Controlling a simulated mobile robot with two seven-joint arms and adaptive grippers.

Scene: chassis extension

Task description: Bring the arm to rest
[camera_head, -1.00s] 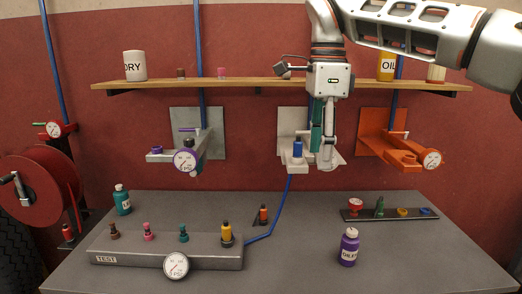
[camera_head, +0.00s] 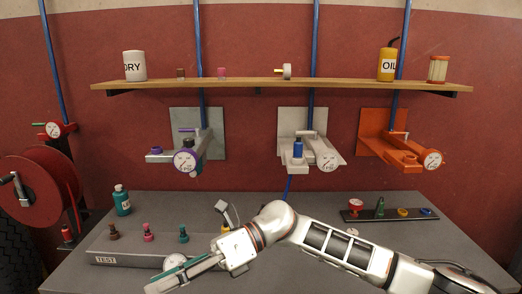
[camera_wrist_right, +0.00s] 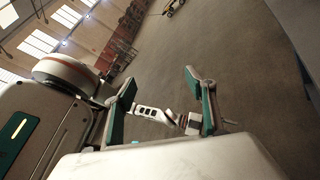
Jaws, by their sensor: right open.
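My right arm comes in from the lower right in the head view and stretches across the front of the grey table (camera_head: 280,204). My right gripper (camera_head: 150,287) is at the lower left, in front of the test block (camera_head: 108,251). In the right wrist view the two teal-padded fingers (camera_wrist_right: 160,104) stand wide apart with nothing between them. Behind them I see floor and another arm-like part in the distance.
A shelf (camera_head: 258,86) with a white can, an oil can and small parts runs above. Below it, three wall fixtures (camera_head: 187,157) (camera_head: 325,157) (camera_head: 400,157) stick out. A teal bottle (camera_head: 122,200) stands back left; a dark strip (camera_head: 390,216) lies right. A red hose reel (camera_head: 38,185) is far left.

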